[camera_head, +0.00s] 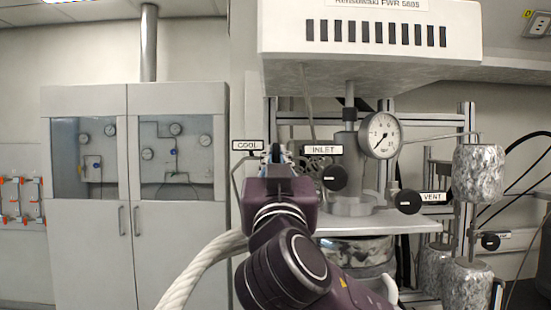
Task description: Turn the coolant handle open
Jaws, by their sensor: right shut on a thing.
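The COOL label (247,145) sits just left of my right gripper (279,155), in the middle of the head view. My right gripper points away from the camera, with its fingers at the spot beside this label. It is shut on the coolant handle, which is mostly hidden behind the fingers and wrist, so its angle cannot be told. My left gripper is not in view.
Right of my gripper are the INLET label (322,150) with a black knob (335,178), a pressure gauge (380,136) and the VENT knob (408,201). A white housing (370,35) overhangs them. A grey cabinet (90,240) stands left.

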